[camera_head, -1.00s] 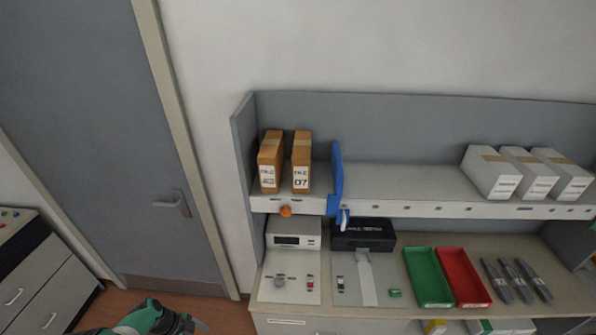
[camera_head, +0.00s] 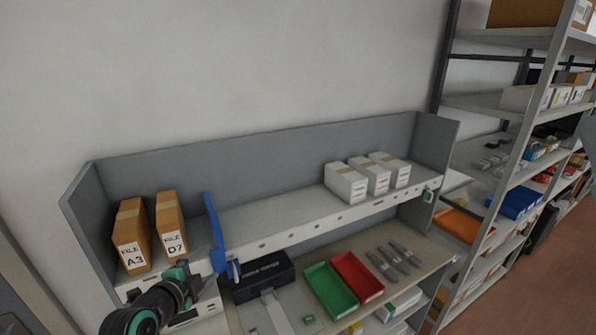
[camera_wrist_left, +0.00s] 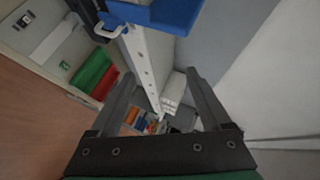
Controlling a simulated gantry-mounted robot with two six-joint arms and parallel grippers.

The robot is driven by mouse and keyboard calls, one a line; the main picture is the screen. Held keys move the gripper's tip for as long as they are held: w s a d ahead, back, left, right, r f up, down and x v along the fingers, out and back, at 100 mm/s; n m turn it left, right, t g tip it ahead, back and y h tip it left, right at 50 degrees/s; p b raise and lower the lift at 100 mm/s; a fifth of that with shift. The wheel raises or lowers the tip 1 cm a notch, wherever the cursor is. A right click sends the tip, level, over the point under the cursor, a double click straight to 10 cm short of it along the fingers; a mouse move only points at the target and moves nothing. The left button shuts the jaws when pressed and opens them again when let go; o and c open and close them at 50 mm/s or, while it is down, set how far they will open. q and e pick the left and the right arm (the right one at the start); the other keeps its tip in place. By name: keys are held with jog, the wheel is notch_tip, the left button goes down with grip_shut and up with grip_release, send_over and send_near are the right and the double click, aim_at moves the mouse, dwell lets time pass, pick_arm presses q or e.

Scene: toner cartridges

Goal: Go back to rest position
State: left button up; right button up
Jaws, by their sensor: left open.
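My left gripper (camera_head: 208,268) is at the left end of the workbench, in front of the upper shelf and below the two brown file boxes. In the left wrist view its two dark fingers (camera_wrist_left: 160,75) stand apart with nothing between them. It is open and empty. My right gripper is in neither view.
A blue upright piece (camera_head: 214,232) stands close to the gripper on the shelf (camera_head: 275,222). A dark tester box (camera_head: 262,277), green tray (camera_head: 330,291), red tray (camera_head: 357,277) and several dark cartridges (camera_head: 394,257) lie below. White boxes (camera_head: 345,184) stand along the shelf.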

pick_arm(q)
jog(key=s+d+r+n+t+h, duration=0.1)
jog(key=s+d+r+t, duration=0.2)
jog(key=r, duration=0.6)
jog(key=s+d+r+n+t, duration=0.1)
jog(key=s+d+r+t, duration=0.15)
jog(key=r, duration=0.65)
jog(key=s+d+r+n+t+h, duration=0.15)
jog(key=s+d+r, duration=0.25)
jog(key=r, duration=0.6)
jog(key=s+a+r+n+t+y, duration=0.1)
jog(key=s+r+n+t, duration=0.2)
jog(key=s+r+n, duration=0.2)
jog(key=s+a+r+n+t+y, duration=0.1)
jog(key=s+r+n+t, duration=0.2)
jog(key=s, duration=0.9)
notch_tip(320, 180, up, 4)
jog(key=n, duration=0.3)
jog(key=shift+s+r+t, duration=0.15)
jog(key=shift+s+t, duration=0.05)
jog(key=shift+t, duration=0.2)
